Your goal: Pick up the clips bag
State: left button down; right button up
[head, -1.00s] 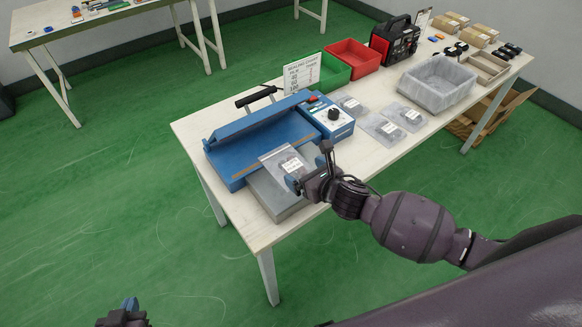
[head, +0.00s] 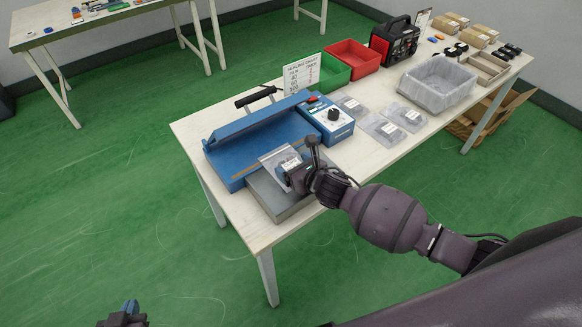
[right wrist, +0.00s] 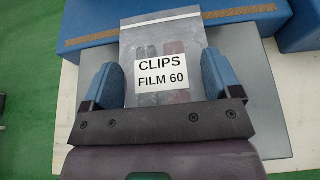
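The clips bag (right wrist: 162,42) is a clear bag with a white label reading "CLIPS FILM 60". It lies on the grey platform (right wrist: 235,72) in front of the blue sealing machine (head: 235,172), its far end reaching toward the blue bed. In the head view the bag (head: 273,160) is partly hidden by my right gripper (head: 292,175). My right gripper (right wrist: 162,85) is open, with one blue fingertip on each side of the bag and gaps between them and it. My left gripper (head: 127,309) is at the bottom left edge, far from the table, its fingers too small to judge.
Several other labelled bags (head: 381,129) lie right of the sealer. A sign (head: 302,73), green bin (head: 333,72), red bin (head: 352,60), black machine (head: 392,41) and grey tub (head: 437,88) stand farther along the table (head: 246,228). The green floor is clear at left.

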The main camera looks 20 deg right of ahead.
jog(key=c, duration=0.8)
